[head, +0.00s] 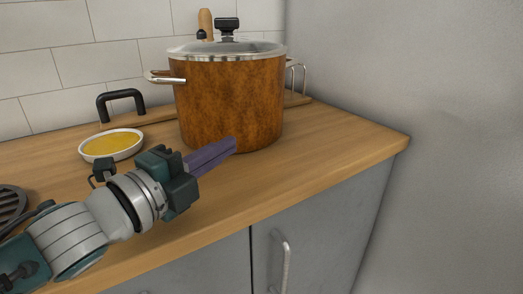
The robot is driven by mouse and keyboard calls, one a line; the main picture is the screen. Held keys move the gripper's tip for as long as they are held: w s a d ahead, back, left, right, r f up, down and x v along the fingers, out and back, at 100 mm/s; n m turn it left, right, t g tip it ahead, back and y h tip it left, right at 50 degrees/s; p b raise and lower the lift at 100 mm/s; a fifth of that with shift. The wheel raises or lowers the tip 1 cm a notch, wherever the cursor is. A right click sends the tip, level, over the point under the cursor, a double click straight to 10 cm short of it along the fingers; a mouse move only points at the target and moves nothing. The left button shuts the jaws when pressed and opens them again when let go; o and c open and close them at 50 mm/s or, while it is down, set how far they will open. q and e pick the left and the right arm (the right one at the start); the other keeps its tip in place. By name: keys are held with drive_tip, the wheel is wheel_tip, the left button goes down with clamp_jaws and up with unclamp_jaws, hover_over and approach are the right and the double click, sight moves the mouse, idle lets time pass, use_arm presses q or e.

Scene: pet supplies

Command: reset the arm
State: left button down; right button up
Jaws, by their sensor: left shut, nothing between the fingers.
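My left gripper (233,143) reaches in from the lower left over the wooden counter. Its purple fingers are shut with nothing between them. The fingertips show in front of the lower part of a brown pot; I cannot tell whether they touch it. My right gripper is not in view.
The large brown pot (230,100) with a glass lid stands on the counter (330,140). A white dish of yellow food (112,144) sits left of it. A dark grate (12,203) is at the left edge. The counter's right end is clear, beside a grey wall (430,60).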

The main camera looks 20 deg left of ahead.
use_arm(q)
drive_tip(key=v, duration=0.5)
drive_tip(key=shift+s+a+r, duration=0.1)
drive_tip(key=shift+s+a, duration=0.15)
drive_tip(key=shift+s, duration=0.1)
drive_tip(key=n+y+p, duration=0.1)
drive_tip(key=r+n+y+p, duration=0.1)
drive_tip(key=a+r+n+g+y+p, duration=0.1)
drive_tip(key=n, duration=0.1)
drive_tip(key=shift+s+a+p, duration=0.1)
drive_tip(key=shift+s+p, duration=0.2)
drive_tip(key=shift+p, duration=0.05)
drive_tip(key=s+d+r+n+g+y+p, duration=0.1)
drive_tip(key=s+d+r+n+g+p, duration=0.15)
drive_tip(key=s+n+g+p, duration=0.5)
drive_tip(key=s+d+r+n+g+y+p, duration=0.1)
drive_tip(key=s+r+n+g+p, duration=0.35)
drive_tip(key=s+n, duration=0.6)
drive_tip(key=s+r+m+p, duration=0.2)
drive_tip(key=s+r+p, duration=0.1)
drive_tip(key=r+p, duration=3.3)
drive_tip(key=shift+r+m+g+p, duration=0.2)
drive_tip(key=shift+m+g+p, duration=0.2)
drive_tip(key=shift+p, duration=0.55)
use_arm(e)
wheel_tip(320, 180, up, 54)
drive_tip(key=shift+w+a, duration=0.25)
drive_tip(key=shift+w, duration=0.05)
use_arm(q)
drive_tip(key=shift+s, duration=0.15)
